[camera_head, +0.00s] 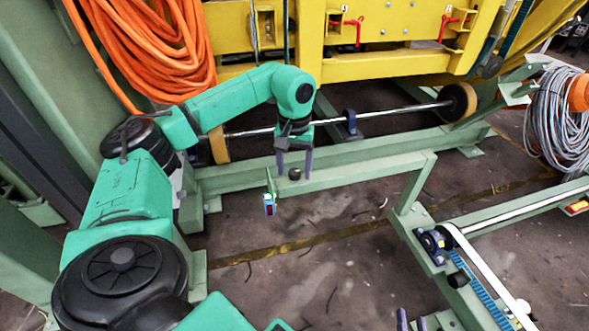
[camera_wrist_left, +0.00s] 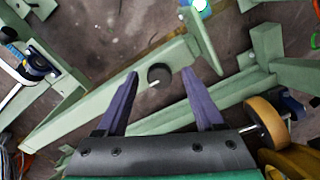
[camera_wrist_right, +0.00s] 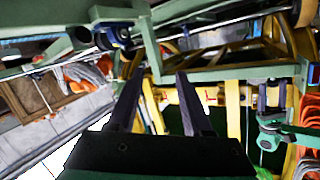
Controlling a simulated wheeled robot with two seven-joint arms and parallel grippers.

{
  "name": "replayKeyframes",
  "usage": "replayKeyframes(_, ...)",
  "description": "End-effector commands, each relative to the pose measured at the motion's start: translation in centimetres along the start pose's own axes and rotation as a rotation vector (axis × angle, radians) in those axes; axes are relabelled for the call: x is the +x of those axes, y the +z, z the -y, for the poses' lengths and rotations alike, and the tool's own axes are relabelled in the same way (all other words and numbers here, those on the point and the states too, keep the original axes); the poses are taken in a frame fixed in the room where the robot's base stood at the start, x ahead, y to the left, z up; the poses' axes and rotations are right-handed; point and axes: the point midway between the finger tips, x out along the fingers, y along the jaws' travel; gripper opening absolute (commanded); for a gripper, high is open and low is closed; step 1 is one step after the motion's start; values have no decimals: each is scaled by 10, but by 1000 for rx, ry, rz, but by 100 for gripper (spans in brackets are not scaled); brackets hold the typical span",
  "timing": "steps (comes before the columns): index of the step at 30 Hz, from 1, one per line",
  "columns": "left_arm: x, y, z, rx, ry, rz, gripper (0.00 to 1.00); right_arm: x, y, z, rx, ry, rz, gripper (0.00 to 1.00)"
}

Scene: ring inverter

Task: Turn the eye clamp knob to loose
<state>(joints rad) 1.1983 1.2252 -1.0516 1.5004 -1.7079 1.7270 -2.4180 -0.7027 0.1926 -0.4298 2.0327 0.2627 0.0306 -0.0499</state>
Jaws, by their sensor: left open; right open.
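A small round black knob (camera_head: 295,174) sits on the green frame bar (camera_head: 350,175) in the middle of the head view. In the left wrist view the knob (camera_wrist_left: 159,75) shows with a thin light shaft. I take it as the eye clamp knob; its setting cannot be read. My left gripper (camera_head: 294,163) is open, pointing down, with one finger on each side of the knob and gaps between. Its fingers (camera_wrist_left: 160,90) also show in the left wrist view. My right gripper (camera_head: 411,321) is at the bottom edge of the head view, open and empty (camera_wrist_right: 161,85).
A small blue-and-red sensor (camera_head: 268,205) on an upright plate stands close left of the knob. Behind are a steel shaft (camera_head: 395,111) and yellow machine frame (camera_head: 400,62). A green frame with a blue toothed strip (camera_head: 475,290) stands at right. Open floor (camera_head: 330,270) lies in front.

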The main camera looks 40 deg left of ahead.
Motion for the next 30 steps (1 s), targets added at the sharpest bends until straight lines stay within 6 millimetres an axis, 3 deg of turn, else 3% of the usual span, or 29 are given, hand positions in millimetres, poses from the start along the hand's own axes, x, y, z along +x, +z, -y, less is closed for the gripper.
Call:
replayKeyframes(6, 0, 0, 0, 0, 0, 0, 70, 0, -2, 0, -1, 0, -5, 50)
replayKeyframes(9, 0, 0, 0, 0, 0, 0, 31, 0, -2, 0, -1, 0, -4, 50)
replayKeyframes(12, 0, 0, 0, 0, 0, 0, 0, 0, -2, 0, -1, -1, -4, 50)
replayKeyframes(23, -1, 0, 0, -12, -1, 1, 0, -2, 3, 1, 9, 1, 17, 50)
replayKeyframes(26, -1, 0, 0, -23, -1, 1, 0, -8, 16, 2, 21, 6, 53, 50)
replayKeyframes(28, -1, 0, 0, -35, -1, 2, 0, -25, 48, 2, 40, 16, 139, 50)
replayKeyframes(30, -2, 0, 0, -50, -1, 1, 0, -30, 54, 3, 43, 17, 163, 50)
